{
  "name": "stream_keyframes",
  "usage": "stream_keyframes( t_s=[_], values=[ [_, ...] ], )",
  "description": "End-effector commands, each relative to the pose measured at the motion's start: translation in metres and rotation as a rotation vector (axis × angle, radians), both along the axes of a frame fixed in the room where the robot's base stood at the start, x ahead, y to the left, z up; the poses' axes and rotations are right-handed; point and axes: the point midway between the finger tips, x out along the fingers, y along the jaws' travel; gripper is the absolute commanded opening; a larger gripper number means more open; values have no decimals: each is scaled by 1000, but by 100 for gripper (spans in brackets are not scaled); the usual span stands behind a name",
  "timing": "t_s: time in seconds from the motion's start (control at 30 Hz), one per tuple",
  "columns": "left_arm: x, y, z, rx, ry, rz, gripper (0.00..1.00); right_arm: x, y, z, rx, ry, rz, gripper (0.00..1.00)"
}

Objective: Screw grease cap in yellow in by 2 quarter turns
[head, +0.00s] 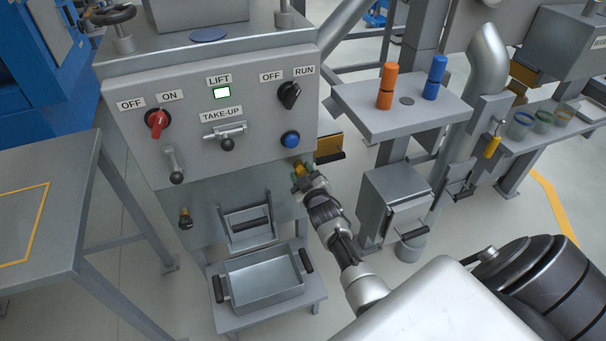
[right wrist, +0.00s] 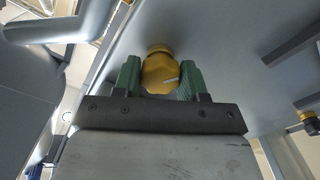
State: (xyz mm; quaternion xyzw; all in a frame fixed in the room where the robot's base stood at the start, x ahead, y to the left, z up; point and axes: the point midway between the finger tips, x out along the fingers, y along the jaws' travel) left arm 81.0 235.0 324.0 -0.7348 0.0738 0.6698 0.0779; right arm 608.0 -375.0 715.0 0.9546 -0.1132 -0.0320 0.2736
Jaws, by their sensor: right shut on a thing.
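The yellow grease cap (right wrist: 161,73) sits on the panel's lower face, with a pale mark on its rounded front. My right gripper (right wrist: 160,80) is shut on it, one green finger pad on each side. In the head view my right gripper (head: 301,170) is at the lower right of the control panel, and the yellow cap is mostly hidden by the fingers. My left gripper is not in view. A second cap-like fitting (head: 185,217) with a dark end shows at the lower left of the panel.
The control panel (head: 215,120) carries a red switch (head: 156,122), a black switch (head: 289,95) and a blue button (head: 290,139). A metal tray (head: 262,281) stands below. A shelf (head: 400,112) at right holds orange and blue cylinders.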

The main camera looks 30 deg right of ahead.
Motion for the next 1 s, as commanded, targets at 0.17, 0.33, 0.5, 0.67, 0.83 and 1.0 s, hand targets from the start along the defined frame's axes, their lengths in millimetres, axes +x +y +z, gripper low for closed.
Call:
stream_keyframes(
  t_s=[0.17, 0.33, 0.5, 0.67, 0.83, 1.0],
  values=[
    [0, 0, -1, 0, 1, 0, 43, -1, 1, -3, -17, 11, 0, 18],
    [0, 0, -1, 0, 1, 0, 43, -1, 1, -3, -18, 13, 0, 18],
    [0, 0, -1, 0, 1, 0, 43, -1, 1, -3, -17, 12, 0, 18],
    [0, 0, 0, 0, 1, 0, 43, -1, 0, -2, -17, 10, 0, 65],
    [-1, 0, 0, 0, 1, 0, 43, 0, 0, -1, -18, 8, 0, 67],
    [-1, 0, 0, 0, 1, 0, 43, -4, 1, -1, -18, 8, 0, 67]
  ],
)
